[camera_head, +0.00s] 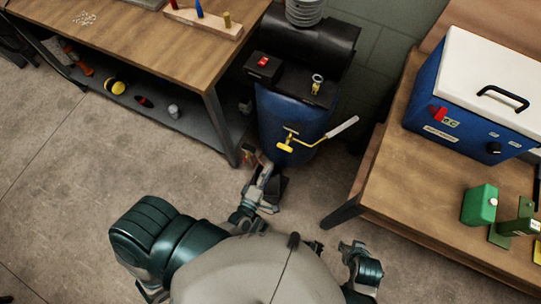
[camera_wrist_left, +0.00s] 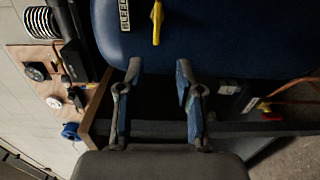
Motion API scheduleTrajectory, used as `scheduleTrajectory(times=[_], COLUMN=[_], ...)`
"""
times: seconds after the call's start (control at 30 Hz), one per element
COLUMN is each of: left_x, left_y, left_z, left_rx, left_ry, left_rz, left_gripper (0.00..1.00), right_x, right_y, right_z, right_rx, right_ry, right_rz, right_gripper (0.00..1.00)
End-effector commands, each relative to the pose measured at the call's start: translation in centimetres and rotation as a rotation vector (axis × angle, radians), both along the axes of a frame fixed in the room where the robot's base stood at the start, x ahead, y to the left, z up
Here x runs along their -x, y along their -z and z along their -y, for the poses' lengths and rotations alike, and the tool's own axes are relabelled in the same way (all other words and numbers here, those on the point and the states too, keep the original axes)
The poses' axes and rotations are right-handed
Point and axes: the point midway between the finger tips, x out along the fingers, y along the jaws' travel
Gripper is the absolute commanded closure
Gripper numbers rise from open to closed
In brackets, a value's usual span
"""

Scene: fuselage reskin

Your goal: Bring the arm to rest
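My left gripper (camera_head: 254,158) is in front of the blue tank (camera_head: 290,115), low beside its lower left side. In the left wrist view my left gripper (camera_wrist_left: 158,70) has its two fingers apart with nothing between them. The blue tank (camera_wrist_left: 215,40) fills the top of that view, just beyond the fingertips; I cannot tell whether they touch it.
A yellow valve handle (camera_head: 290,140) and a light lever (camera_head: 342,127) stick out from the tank. A wooden workbench (camera_head: 130,50) stands left, another table (camera_head: 430,225) right with a blue and white cooler-like box (camera_head: 465,110) and a green device (camera_head: 480,204). Open floor (camera_head: 60,200) lies left.

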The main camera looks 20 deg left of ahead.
Motion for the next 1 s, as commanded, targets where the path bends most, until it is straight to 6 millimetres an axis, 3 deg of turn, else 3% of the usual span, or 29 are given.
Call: scheduleTrajectory(times=[0.57,0.67,0.77,0.83,1.0], left_x=[0.0,0.0,0.6,2.0,8.6], left_y=[0.0,0.7,3.1,6.0,13.3], left_z=[0.1,0.8,2.2,2.9,0.9], left_rx=[-0.007,-0.096,-0.321,-0.540,-1.050], left_ry=[0.004,0.057,0.191,0.330,0.727], left_rz=[-0.004,-0.049,-0.170,-0.289,-0.612], left_gripper=[0.65,0.65,0.65,0.65,0.65], right_x=[0.0,-0.3,-0.6,-0.6,1.1], right_y=[0.1,1.2,3.9,6.7,13.6], right_z=[0.0,-0.1,-0.1,-0.2,0.1], right_rx=[0.000,0.002,0.006,0.010,0.020], right_ry=[0.000,-0.001,-0.002,-0.004,-0.009], right_rz=[0.000,-0.010,-0.031,-0.052,-0.106], right_gripper=[0.60,0.60,0.60,0.60,0.60])
